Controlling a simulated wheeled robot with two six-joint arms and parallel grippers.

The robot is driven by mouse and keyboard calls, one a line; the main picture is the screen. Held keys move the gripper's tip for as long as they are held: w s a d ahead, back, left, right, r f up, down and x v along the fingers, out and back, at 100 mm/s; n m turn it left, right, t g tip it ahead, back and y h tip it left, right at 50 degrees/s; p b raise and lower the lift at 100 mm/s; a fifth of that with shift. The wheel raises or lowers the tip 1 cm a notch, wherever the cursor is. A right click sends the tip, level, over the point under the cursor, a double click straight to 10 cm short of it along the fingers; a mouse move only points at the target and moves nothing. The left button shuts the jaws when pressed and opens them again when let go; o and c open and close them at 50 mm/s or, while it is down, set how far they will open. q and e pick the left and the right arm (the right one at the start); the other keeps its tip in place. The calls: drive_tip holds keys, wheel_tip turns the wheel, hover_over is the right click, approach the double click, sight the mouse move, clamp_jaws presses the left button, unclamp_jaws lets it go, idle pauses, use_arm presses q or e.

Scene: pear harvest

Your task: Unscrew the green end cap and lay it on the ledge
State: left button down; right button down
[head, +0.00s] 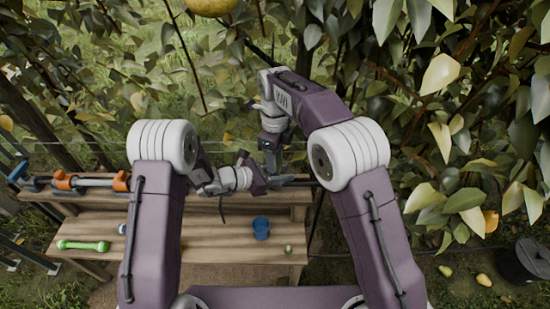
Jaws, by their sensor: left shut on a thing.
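I cannot make out the green end cap; my arms hide part of the ledge (205,203). A grey pole (95,183) lies along the ledge at the left in orange clamps (62,181), with a blue part (18,172) at its left end. Its right part is behind my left arm. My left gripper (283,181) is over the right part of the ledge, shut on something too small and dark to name. My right gripper (270,160) points down just above and behind it; its fingers are too unclear to tell if open.
On the lower board are a green dumbbell-shaped thing (83,245), a blue cup (261,228) and a small green thing (288,249). Leafy branches crowd the right and back. A dark bucket (524,262) stands at the right, with pears (484,280) on the ground.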

drive_tip(key=n, duration=2)
drive_tip(key=shift+r+n, duration=0.1)
drive_tip(key=shift+n, duration=0.2)
drive_tip(key=n, duration=0.6)
drive_tip(key=shift+n, duration=0.3)
drive_tip(key=n, duration=0.6)
drive_tip(key=shift+n, duration=0.4)
drive_tip(key=n, duration=2)
drive_tip(key=shift+r, duration=0.1)
